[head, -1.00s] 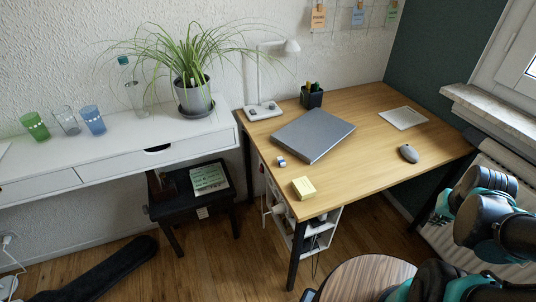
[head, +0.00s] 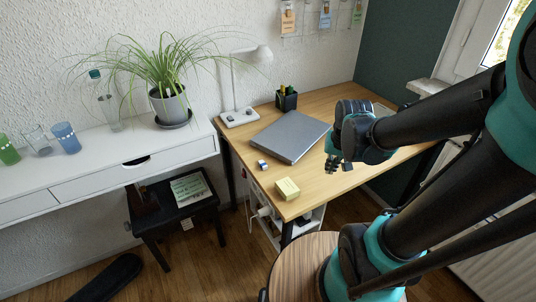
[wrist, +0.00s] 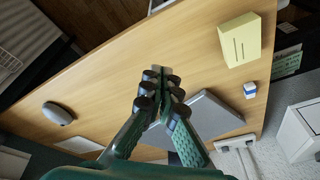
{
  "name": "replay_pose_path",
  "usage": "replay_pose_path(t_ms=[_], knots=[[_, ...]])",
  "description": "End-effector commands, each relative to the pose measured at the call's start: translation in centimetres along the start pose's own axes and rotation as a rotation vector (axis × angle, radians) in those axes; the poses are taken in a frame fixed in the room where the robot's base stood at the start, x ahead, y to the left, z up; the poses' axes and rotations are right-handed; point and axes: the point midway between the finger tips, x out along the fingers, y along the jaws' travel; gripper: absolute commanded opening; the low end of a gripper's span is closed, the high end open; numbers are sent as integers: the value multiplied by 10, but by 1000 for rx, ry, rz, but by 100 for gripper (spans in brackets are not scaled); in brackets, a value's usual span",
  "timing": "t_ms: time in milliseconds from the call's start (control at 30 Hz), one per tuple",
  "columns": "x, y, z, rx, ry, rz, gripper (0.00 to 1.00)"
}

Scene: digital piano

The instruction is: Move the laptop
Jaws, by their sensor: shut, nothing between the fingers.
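The closed grey laptop (head: 288,135) lies flat on the wooden desk (head: 320,100), left of my gripper in the head view. It also shows in the wrist view (wrist: 212,115), partly hidden behind my fingers. My gripper (head: 338,165) hangs over the desk near the laptop's right side, apart from it as far as I can tell. In the wrist view my gripper's fingertips (wrist: 160,80) are together with nothing between them.
A yellow block (head: 287,189) and a small blue-white item (head: 262,165) sit near the desk's left edge. A black pen cup (head: 286,99) and a white lamp (head: 240,117) stand behind the laptop. A grey mouse (wrist: 57,113) lies across the desk.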

Motion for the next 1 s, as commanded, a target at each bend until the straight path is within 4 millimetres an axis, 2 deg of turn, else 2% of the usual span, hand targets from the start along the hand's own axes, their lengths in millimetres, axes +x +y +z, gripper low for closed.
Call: replay_pose_path(t_ms=[267,367,500,633,800,1000], knots=[[-2,-51,-35,71,-78,2,0],[-1,-82,-51,111,-120,13,0],[2,-136,-69,179,-184,45,0],[5,-174,-76,229,-223,76,0],[8,-197,-79,262,-244,99,0],[23,-198,-75,268,-247,102,0]])
